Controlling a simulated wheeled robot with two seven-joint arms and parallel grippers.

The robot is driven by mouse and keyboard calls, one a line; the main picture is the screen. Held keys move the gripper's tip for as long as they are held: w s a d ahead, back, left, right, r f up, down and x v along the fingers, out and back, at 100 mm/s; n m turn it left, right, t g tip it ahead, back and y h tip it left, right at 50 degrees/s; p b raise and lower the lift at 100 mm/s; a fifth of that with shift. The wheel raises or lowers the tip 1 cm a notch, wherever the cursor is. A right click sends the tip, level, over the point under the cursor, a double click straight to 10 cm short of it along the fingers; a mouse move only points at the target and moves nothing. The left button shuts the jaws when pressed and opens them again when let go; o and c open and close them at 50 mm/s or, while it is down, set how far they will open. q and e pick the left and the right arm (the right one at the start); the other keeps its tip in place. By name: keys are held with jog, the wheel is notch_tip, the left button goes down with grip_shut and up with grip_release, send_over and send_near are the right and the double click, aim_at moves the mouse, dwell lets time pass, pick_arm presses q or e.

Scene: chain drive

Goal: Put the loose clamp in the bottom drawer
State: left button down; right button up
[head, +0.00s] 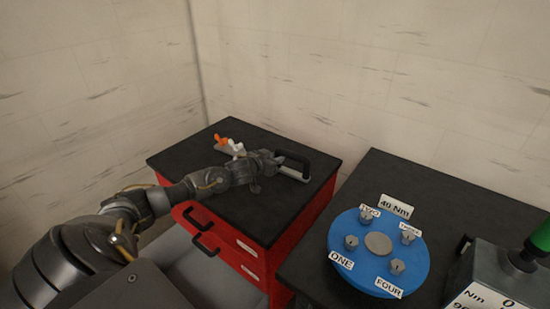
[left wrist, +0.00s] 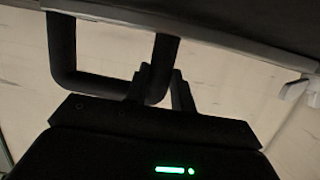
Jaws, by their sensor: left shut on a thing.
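A small piece with an orange handle (head: 221,141) and a white part (head: 236,149) lies on the black top of the red drawer cabinet, beyond my left gripper; I cannot tell for certain that it is the clamp. My left gripper (head: 278,160) is shut on a black U-shaped handle (head: 298,157) over a silver strip, at the top's right side. In the left wrist view, one leg of the handle (left wrist: 65,45) stands apart and the other is between the fingers (left wrist: 160,85). The red cabinet front has black drawer handles (head: 205,246), partly behind my arm. My right gripper is not in view.
A second black table (head: 420,185) stands to the right, across a narrow gap. It holds a blue disc (head: 345,245) with several metal knobs and labels, and a grey device (head: 490,275) with a green part. Pale walls close off the back.

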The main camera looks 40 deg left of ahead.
pick_arm(q)
jog(key=c, duration=1.2)
grip_release()
jog(key=shift+f, duration=0.1)
